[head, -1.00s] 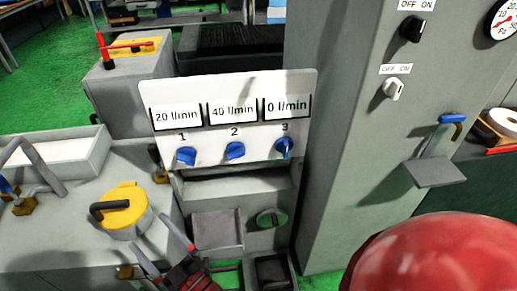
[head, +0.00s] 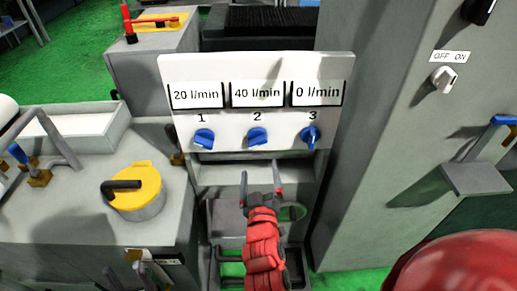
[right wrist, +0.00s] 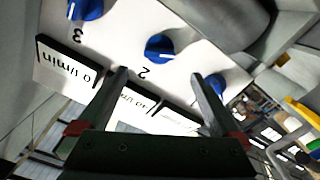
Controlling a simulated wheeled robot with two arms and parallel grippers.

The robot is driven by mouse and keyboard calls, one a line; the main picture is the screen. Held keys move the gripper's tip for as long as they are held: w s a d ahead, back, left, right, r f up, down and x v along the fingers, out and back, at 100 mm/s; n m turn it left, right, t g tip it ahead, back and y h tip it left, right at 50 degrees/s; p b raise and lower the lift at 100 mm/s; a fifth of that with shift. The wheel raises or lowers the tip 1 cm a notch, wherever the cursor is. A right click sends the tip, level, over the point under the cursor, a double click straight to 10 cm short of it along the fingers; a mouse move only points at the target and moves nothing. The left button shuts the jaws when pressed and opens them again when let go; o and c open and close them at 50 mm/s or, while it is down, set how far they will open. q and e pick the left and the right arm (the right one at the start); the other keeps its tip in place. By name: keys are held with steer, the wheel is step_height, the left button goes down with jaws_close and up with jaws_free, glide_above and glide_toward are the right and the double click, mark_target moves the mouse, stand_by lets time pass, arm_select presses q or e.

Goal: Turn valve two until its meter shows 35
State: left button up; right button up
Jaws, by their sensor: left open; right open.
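The white panel (head: 340,68) holds three blue knobs under three meters. Valve two (head: 257,137) is the middle knob, and its meter (head: 257,94) reads 40 l/min. My right gripper (head: 260,172) is open and empty, below valve two in the head view. In the right wrist view, valve two (right wrist: 160,47) shows just beyond the gap between the open fingers (right wrist: 158,76); no contact is visible. My left gripper (head: 125,270) is open at the lower left edge, away from the panel and partly cut off.
Valve one (head: 204,138) with its 20 l/min meter and valve three (head: 310,137) with its 0 l/min meter flank valve two. A grey cabinet (head: 375,120) rises at right.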

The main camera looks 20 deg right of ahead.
mark_target(258, 145)
steer(key=p+x, duration=0.1)
steer(key=x, duration=0.9)
steer(key=shift+r+p, duration=0.1)
steer(key=shift+p, duration=0.3)
steer(key=shift+w+d, duration=0.15)
steer(key=shift+w, duration=0.3)
steer(key=c, duration=1.3)
steer(key=m+b, duration=0.2)
steer(key=b, duration=0.1)
steer(key=shift+f, duration=0.3)
steer(key=shift+r+m+b, duration=0.15)
steer(key=shift+m+b, duration=0.35)
steer(key=shift+m, duration=0.1)
steer(key=shift+r, duration=0.15)
